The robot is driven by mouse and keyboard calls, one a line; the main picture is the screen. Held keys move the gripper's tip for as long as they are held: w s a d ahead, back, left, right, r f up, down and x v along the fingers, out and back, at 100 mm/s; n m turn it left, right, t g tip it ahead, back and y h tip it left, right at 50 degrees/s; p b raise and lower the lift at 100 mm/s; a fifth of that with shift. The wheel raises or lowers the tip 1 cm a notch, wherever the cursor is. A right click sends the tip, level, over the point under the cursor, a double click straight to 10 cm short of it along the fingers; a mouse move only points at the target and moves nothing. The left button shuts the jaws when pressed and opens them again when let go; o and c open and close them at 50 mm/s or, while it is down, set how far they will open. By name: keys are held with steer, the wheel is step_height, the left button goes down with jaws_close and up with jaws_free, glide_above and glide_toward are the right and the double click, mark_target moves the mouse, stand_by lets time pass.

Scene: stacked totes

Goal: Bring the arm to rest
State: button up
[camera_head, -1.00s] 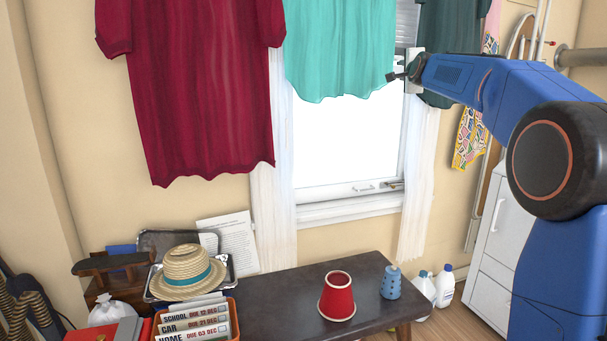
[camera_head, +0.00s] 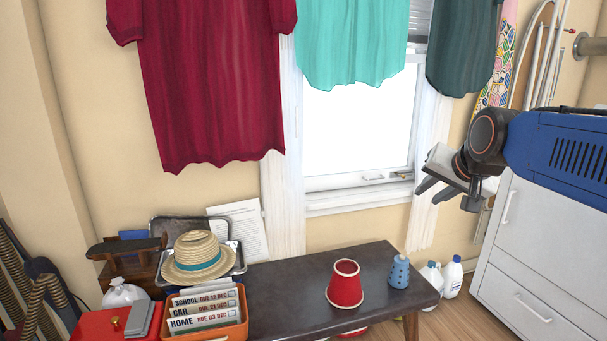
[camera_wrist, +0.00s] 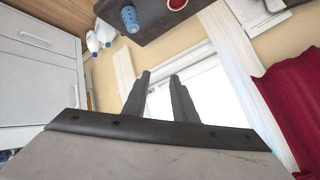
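My gripper (camera_head: 430,194) is at the right of the head view, in front of the wall beside the window, on my blue arm that comes in from the right edge. Its two dark fingers point left and slightly down. In the wrist view the fingers (camera_wrist: 160,77) stand apart with a bright gap between them, so the gripper is open and empty. The fingers touch nothing that I can see. The window and its white frame show beyond them in the wrist view, which is turned roughly upside down.
A dark bench (camera_head: 290,292) holds a red cup (camera_head: 345,284) and a blue dotted object (camera_head: 399,272). A straw hat (camera_head: 198,257) and a file box (camera_head: 206,325) sit at left. A white cabinet (camera_head: 530,255) stands below my arm. Clothes (camera_head: 210,80) hang above.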

steer(key=s+f+n+g, duration=0.4)
steer(key=s+f+n, duration=0.1)
steer(key=s+f, duration=1.5)
steer(key=s, duration=0.4)
steer(key=shift+s+f+n+g, duration=0.25)
steer(key=shift+n+g, duration=0.05)
